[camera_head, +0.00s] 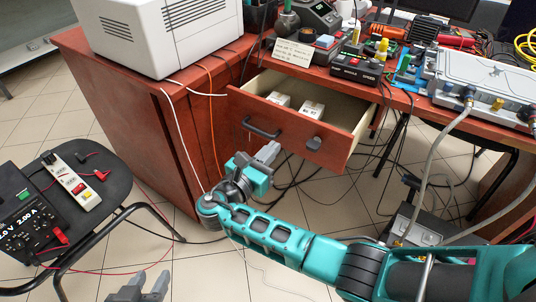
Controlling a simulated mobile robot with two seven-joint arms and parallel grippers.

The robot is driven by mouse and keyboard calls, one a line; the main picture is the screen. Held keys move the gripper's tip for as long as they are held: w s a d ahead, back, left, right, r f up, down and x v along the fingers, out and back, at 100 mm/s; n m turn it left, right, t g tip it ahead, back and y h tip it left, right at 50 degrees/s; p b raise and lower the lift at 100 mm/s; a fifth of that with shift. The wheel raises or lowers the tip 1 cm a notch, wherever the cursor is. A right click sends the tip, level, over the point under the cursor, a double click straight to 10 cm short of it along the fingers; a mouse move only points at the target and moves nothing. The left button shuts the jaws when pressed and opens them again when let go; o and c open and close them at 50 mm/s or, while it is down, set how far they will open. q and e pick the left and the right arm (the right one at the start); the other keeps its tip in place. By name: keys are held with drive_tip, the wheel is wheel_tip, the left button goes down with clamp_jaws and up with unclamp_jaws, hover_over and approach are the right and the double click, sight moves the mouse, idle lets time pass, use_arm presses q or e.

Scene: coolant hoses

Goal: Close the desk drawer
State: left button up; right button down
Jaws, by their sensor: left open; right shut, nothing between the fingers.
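The desk drawer (335,153) is pulled out from the red-brown desk (180,140). Its front panel carries a dark bar handle (262,128) and a second grey fitting (314,143). Two small white boxes lie inside the drawer. My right gripper (269,152) is shut and empty, just in front of and below the drawer front in the picture; I cannot tell whether it touches the panel. My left gripper (145,287) is open and empty at the bottom edge, far from the drawer.
A white machine (160,35) stands on the desk's left part. Instruments and tools crowd the desktop above the drawer. Cables hang beside the desk and lie on the tiled floor below. A black chair (100,210) with a power strip (72,182) and a meter stands at left.

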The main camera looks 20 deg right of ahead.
sight(298, 122)
drive_tip(key=b+x, duration=0.2)
drive_tip(key=x, duration=0.7)
drive_tip(key=shift+w+d, duration=0.25)
drive_tip(key=shift+d, duration=0.1)
use_arm(q)
drive_tip(key=shift+w+d+f, duration=0.25)
drive_tip(key=shift+d+f, duration=0.1)
drive_tip(key=shift+f, duration=0.15)
drive_tip(key=shift+r, duration=0.15)
use_arm(e)
drive_tip(key=shift+d, duration=0.1)
